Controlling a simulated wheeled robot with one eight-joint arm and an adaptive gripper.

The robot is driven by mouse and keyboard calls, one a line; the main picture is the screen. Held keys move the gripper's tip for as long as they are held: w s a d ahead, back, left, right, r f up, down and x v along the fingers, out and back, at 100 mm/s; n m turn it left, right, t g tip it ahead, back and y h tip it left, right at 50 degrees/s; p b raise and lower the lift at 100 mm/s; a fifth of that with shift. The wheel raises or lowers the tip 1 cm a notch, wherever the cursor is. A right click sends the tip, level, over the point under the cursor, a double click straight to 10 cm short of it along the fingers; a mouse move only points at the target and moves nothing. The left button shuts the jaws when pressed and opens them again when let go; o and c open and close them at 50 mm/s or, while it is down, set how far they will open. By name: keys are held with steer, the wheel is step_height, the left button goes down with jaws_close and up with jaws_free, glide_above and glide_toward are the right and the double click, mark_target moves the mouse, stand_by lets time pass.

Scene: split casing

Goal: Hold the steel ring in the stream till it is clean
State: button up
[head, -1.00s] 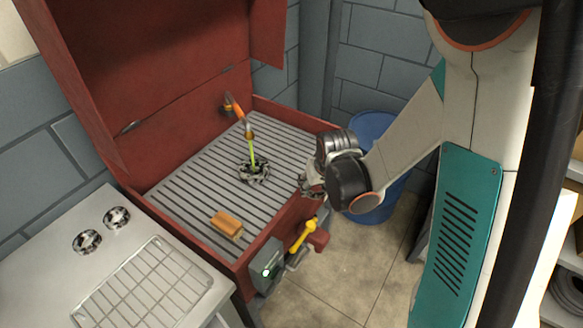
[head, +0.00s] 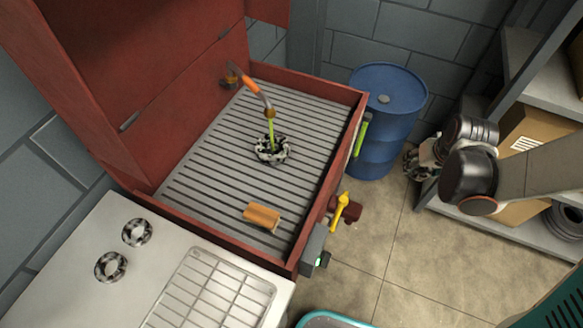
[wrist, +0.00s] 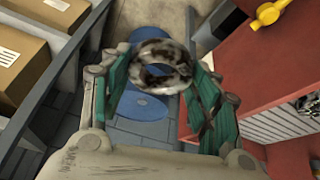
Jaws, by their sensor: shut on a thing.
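My gripper (head: 418,160) is to the right of the red wash basin (head: 355,100), out over the floor by the blue barrel. In the wrist view its teal fingers are shut on a steel ring (wrist: 160,68), which is blotched with dark grime. In the head view this ring is small and partly hidden by the gripper. A yellow-green stream (head: 271,130) runs from an orange-tipped spout (head: 252,86) onto another speckled ring (head: 272,150) on the slatted basin floor. The held ring is well apart from the stream.
An orange block (head: 262,216) lies on the slats. Two speckled rings (head: 137,232) (head: 110,266) lie on the white counter beside a wire rack (head: 212,290). A blue barrel (head: 388,110) and shelves (head: 545,85) flank my gripper.

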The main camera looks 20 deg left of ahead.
steer(key=s+a+n+g+y+b, duration=0.15)
steer(key=s+a+n, duration=0.35)
steer(key=a+n, duration=0.5)
steer(key=s+a+n+y+b, duration=0.1)
steer(key=s+a+n+y, duration=0.35)
steer(key=a, duration=0.95)
steer(key=s+a+n+g+b, duration=0.15)
steer(key=s+a+n, duration=0.35)
steer(key=a+n, duration=0.6)
steer(key=shift+m, duration=0.25)
steer(key=shift+w+a+f+b, duration=0.35)
steer(key=shift+w+a, duration=0.9)
steer(key=shift+w, duration=0.75)
steer(key=shift+w+a+f+b, duration=0.2)
steer(key=shift+w+a+f, duration=0.3)
steer(key=shift+w+a, duration=1.1)
steer(key=shift+w+a+f+b, duration=0.35)
steer(key=shift+w+a, duration=0.5)
steer(key=shift+w, duration=1.55)
steer(key=shift+w+d, duration=0.1)
steer(key=shift+d, duration=0.05)
steer(key=shift+w+d, duration=0.25)
steer(key=shift+d, duration=0.1)
